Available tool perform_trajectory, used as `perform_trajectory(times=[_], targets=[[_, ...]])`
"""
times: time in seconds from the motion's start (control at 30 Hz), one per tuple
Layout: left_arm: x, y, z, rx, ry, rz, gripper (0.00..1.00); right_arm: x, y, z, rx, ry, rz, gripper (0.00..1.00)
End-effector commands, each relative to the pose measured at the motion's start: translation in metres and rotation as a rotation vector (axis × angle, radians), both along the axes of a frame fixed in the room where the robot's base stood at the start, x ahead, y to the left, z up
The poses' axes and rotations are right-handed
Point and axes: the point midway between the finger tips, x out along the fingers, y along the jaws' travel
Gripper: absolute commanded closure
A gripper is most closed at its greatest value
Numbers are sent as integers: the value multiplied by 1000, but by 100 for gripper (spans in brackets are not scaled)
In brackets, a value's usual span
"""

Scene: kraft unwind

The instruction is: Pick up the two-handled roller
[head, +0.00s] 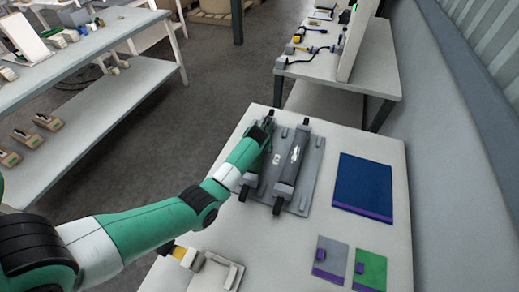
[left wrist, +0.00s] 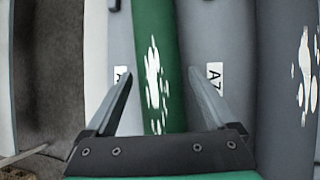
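A green roller (left wrist: 156,70) with white splotches runs up the middle of the left wrist view. My left gripper (left wrist: 160,76) is open, with one finger on each side of it; I cannot tell whether they touch it. In the head view my left arm and gripper (head: 266,122) cover most of that roller. A grey roller (head: 292,160) with black handles at both ends lies beside it on a grey plate (head: 309,177). The grey roller also shows at the right of the left wrist view (left wrist: 285,80). My right gripper is not in view.
The plate lies on a white table (head: 385,240). A blue panel (head: 363,185) lies to its right, with grey (head: 331,257) and green (head: 371,268) pieces nearer. A pale fixture (head: 215,272) stands at the front left. A wall runs along the right.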

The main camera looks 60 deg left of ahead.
Motion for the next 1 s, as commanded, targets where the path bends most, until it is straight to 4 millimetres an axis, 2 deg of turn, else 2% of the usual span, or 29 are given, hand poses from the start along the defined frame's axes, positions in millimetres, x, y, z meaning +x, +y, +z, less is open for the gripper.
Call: perform_trajectory(times=[0.03, 0.07, 0.47, 1.0], targets=[[0, 0, 0, 0, 0, 0, 22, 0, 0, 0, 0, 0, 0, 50], [0, 0, 0, 0, 0, 0, 27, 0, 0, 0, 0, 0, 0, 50], [0, 0, 0, 1, 1, 1, 99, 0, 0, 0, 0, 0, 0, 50], [2, 1, 8, 6, -6, 0, 100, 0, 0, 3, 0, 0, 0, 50]])
